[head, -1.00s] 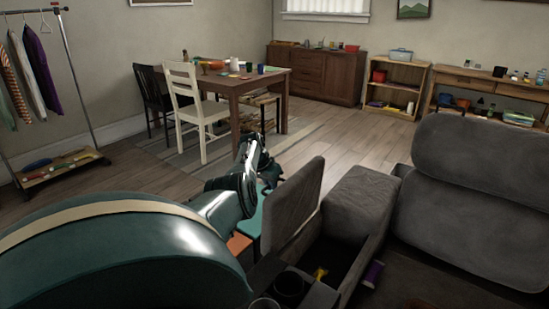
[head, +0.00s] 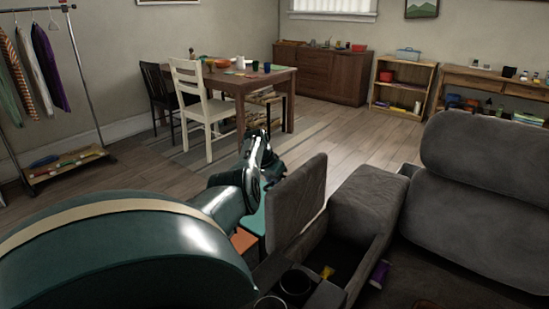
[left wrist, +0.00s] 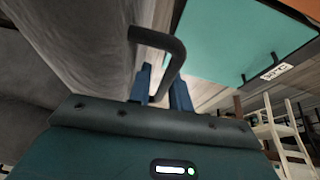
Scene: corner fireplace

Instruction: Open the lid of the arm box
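The arm box (head: 369,270) is a grey padded sofa arm with a dark open compartment, which shows in the head view at lower middle. Its grey lid (head: 297,205) stands up, roughly upright, on the box's left side. My left gripper (head: 258,180) is behind the lid's far left side, its fingers hidden there. In the left wrist view, the two blue fingers (left wrist: 163,90) stand apart on either side of a dark looped handle (left wrist: 160,38) beside a grey surface. Whether they press on the handle is unclear. My right gripper is not visible.
A yellow item (head: 327,272) lies in the compartment, and a purple item (head: 379,274) lies beside the box. Two cup holders (head: 296,283) are at its front. A teal panel (left wrist: 235,40) is near the left gripper. Sofa cushions (head: 475,200) fill the right; the wood floor beyond is open.

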